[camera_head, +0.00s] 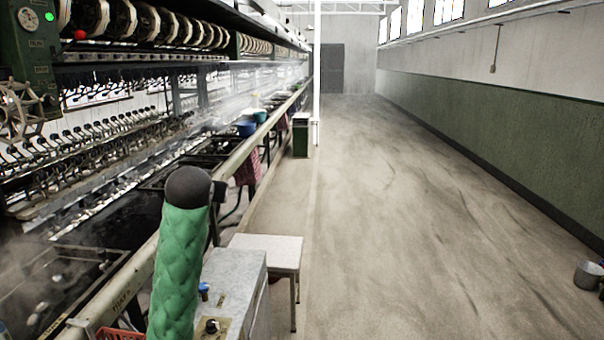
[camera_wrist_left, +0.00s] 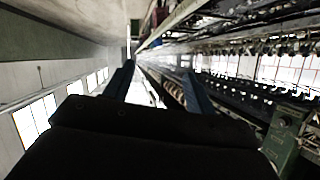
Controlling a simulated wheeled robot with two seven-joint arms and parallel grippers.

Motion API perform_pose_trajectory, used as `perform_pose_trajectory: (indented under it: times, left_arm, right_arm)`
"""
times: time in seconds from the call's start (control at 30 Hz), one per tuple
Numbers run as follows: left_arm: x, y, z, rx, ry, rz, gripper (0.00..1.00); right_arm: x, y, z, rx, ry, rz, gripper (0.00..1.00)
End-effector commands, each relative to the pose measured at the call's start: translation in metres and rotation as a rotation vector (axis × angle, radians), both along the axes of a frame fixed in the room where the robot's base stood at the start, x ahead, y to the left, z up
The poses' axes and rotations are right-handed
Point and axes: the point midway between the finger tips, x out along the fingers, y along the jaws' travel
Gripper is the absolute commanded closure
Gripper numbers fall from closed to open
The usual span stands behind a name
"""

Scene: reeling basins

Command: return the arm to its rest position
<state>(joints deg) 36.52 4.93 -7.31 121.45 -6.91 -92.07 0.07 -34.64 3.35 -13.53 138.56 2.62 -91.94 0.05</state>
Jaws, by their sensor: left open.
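My left gripper (camera_wrist_left: 158,88) shows in the left wrist view, with its two dark fingers apart and nothing between them. Its dark body fills the lower middle of that view. In the head view, a green-sleeved arm link with a dark rounded end (camera_head: 188,187) rises at the lower left, in front of the basin bench edge; I see no gripper fingers there.
The long reeling machine (camera_head: 95,135) with its basins runs along the left. A small white-topped table (camera_head: 268,249) and a grey metal box (camera_head: 232,285) stand beside the bench. The aisle floor (camera_head: 400,220) is clear.

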Motion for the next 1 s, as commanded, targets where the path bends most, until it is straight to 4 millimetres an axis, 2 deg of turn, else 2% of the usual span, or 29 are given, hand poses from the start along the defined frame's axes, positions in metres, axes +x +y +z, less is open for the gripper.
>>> perform_pose_trajectory:
  times: [0.03,0.1,0.5,1.0]
  left_arm:
    - [-0.011,-0.007,-0.02,-0.007,0.02,-0.024,0.44]
    - [-0.025,-0.017,-0.042,-0.016,0.043,-0.053,0.44]
    - [-0.116,-0.057,-0.165,-0.071,0.195,-0.183,0.44]
    - [-0.244,-0.082,-0.3,-0.13,0.432,-0.242,0.44]
  right_arm:
    - [0.0,-0.001,0.002,-0.001,0.0,-0.001,0.64]
    - [0.0,-0.002,0.003,-0.003,0.001,-0.002,0.64]
    - [0.001,-0.006,0.011,-0.008,-0.004,-0.011,0.64]
    - [0.003,-0.01,0.019,-0.011,-0.008,-0.019,0.64]
